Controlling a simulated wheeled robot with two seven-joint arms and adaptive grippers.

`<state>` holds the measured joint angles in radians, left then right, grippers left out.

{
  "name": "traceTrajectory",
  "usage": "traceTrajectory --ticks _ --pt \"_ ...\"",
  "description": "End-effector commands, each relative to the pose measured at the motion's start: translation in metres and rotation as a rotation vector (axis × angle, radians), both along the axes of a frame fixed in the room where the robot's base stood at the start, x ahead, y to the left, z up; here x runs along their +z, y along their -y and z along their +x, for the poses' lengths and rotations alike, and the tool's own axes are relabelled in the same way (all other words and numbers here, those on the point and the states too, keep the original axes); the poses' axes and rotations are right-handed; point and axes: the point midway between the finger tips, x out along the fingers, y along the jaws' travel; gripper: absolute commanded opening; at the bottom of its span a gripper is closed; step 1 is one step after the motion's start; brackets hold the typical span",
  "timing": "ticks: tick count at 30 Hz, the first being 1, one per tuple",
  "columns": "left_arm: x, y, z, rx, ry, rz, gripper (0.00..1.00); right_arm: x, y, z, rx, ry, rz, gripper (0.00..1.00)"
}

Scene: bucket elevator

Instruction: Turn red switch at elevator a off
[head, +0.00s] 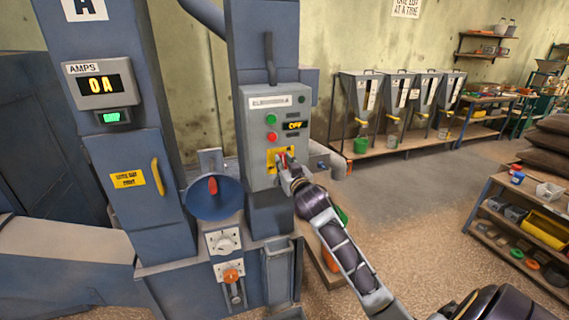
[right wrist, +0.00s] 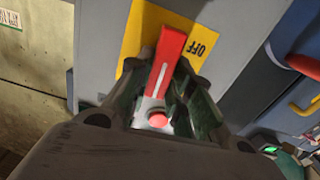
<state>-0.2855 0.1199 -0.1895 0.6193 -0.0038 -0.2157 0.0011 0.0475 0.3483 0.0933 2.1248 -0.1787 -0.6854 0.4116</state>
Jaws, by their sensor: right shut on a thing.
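The red switch (head: 283,158) sits on a yellow plate (head: 272,160) low on the grey control box (head: 262,110) of the blue elevator column. In the right wrist view the red switch lever (right wrist: 167,60) has a white stripe and stands between my fingers, beside the word OFF on the yellow plate (right wrist: 135,42). My right gripper (head: 287,170) is shut on the lever; it also shows in the right wrist view (right wrist: 165,90). The box display (head: 295,125) reads OFF. The AMPS display (head: 98,83) on the column marked A reads 0 A. My left gripper is not in view.
A green button (head: 271,119) and a red button (head: 271,136) sit above the switch. A blue funnel (head: 215,197) with a red handle stands left of the box. Hoppers (head: 400,95) line the back wall. A shelf (head: 500,220) stands at the right, with open floor between.

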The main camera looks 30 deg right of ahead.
Motion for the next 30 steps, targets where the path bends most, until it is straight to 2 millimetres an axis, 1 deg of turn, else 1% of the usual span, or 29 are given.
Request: traceTrajectory --ticks 5,8,11,18,20,23,30 --pt "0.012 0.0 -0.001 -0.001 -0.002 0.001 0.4 0.001 -0.001 0.0 0.0 -0.026 -0.097 0.0" --pt "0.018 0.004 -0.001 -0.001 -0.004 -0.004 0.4 0.001 -0.002 0.001 0.001 -0.045 -0.169 0.0" --pt "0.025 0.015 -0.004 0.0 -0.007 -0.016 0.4 0.001 -0.003 0.001 0.001 -0.063 -0.251 0.0" --pt "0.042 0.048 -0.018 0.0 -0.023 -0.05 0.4 0.0 -0.005 0.001 0.002 -0.117 -0.472 0.0" --pt "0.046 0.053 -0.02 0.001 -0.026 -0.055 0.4 0.0 -0.006 0.001 0.001 -0.131 -0.527 0.0" --pt "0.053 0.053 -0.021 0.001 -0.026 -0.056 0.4 0.0 -0.007 0.002 0.0 -0.152 -0.62 0.0" --pt "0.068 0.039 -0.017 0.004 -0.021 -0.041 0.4 -0.003 -0.008 0.002 0.001 -0.205 -0.842 0.0"
